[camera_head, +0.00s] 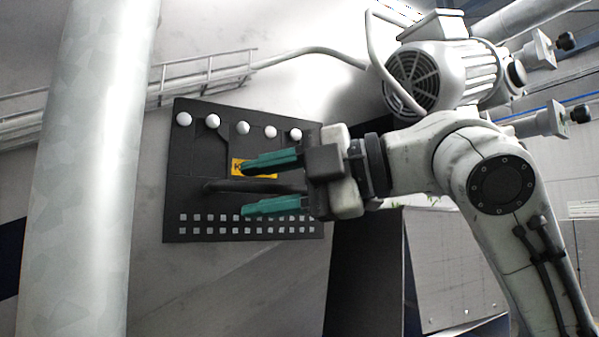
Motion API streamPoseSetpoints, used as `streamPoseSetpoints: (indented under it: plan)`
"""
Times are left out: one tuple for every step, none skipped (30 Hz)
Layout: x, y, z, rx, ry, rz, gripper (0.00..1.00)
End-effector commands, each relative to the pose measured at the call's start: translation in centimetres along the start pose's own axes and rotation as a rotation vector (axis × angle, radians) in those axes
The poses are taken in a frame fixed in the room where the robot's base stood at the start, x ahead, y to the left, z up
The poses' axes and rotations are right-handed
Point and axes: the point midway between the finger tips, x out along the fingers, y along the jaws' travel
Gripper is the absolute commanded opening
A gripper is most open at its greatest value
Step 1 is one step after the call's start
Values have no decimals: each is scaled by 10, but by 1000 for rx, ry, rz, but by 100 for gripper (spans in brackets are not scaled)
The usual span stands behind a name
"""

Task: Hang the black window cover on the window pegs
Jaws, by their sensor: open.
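The black window cover (190,155) is upright and slightly tilted in the picture, flat against the pale wall surface. Several white round peg heads (213,121) show in a row along its top. I cannot tell how firmly it sits on them. It has a yellow label (237,167), a dark bar handle (225,186) and rows of small light squares near the bottom. My gripper (257,184) is open in front of the cover. Its green fingers lie above and below the handle in the picture, with visible gaps to it. The window behind is hidden.
A thick pale pipe (85,170) stands at the left. A rail (200,75) runs behind the cover's top. A motor (430,75) is at the upper right. A dark-sided metal box (455,262) stands at the lower right. The wall below the cover is clear.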

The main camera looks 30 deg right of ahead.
Motion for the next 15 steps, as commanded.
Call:
streamPoseSetpoints:
  plan:
    - [5,1,0,1,0,0,44]
    - [7,1,0,1,1,0,44]
    - [9,1,0,0,1,0,44]
    - [10,0,0,0,0,1,44]
    - [11,0,0,0,0,0,44]
    - [13,0,0,0,0,0,44]
    - [13,0,0,0,-1,0,44]
    - [13,0,0,0,-1,0,44]
    - [14,0,0,0,-1,1,44]
    - [14,0,0,0,-1,1,44]
    - [14,0,0,-1,-1,1,44]
    - [14,0,0,-1,-1,1,44]
    - [14,0,0,-1,-1,1,44]
    - [14,0,0,-1,-1,1,44]
    - [13,0,0,-1,-1,1,41]
